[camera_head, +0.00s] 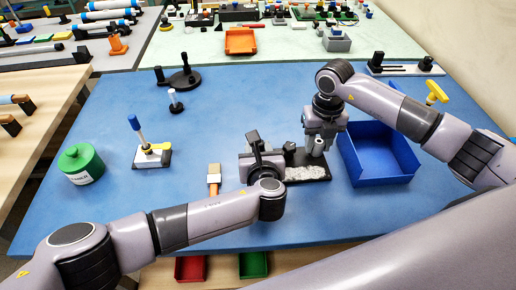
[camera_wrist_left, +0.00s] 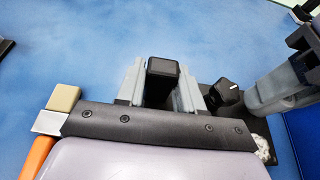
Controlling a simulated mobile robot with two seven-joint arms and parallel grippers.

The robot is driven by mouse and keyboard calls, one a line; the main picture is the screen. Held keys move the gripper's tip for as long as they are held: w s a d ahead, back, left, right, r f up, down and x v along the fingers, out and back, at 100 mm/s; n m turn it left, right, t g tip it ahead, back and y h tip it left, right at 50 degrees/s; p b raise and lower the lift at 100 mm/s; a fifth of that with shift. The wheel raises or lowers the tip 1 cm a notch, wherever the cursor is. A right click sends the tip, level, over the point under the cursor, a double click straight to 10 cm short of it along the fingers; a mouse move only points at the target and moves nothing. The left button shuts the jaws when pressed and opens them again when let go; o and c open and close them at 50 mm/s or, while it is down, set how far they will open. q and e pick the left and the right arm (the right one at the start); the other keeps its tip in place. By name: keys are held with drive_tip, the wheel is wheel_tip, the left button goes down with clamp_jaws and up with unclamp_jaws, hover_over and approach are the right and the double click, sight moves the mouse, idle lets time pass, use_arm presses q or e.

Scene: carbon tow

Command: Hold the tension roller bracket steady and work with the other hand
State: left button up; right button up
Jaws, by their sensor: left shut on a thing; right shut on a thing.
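The tension roller bracket (camera_head: 299,159) has a black base plate and stands on the blue table mat, with a black knob (camera_wrist_left: 228,92) on it. My left gripper (camera_head: 262,158) is shut on a black upright block (camera_wrist_left: 163,68) at the bracket's left end; the left wrist view shows one finger on each side of it. My right gripper (camera_head: 320,138) is over the bracket's right part, pointing down. It is shut on a small grey part (camera_head: 318,150), mostly hidden by the fingers. Crumpled silvery material (camera_head: 308,173) lies at the plate's front.
A blue bin (camera_head: 382,182) stands close right of the bracket. A brush (camera_head: 214,178) lies just left of my left gripper.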

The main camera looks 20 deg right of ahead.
use_arm(q)
drive_tip(key=shift+a+f, duration=0.15)
drive_tip(key=shift+f, duration=0.1)
use_arm(e)
drive_tip(key=shift+r, duration=0.2)
use_arm(q)
drive_tip(key=shift+f, duration=0.1)
use_arm(e)
drive_tip(key=shift+r, duration=2.05)
drive_tip(key=shift+c, duration=0.6)
use_arm(q)
drive_tip(key=shift+s, duration=0.1)
use_arm(e)
wheel_tip(320, 180, up, 7)
use_arm(q)
drive_tip(key=o, duration=0.8)
drive_tip(key=shift+r, duration=0.3)
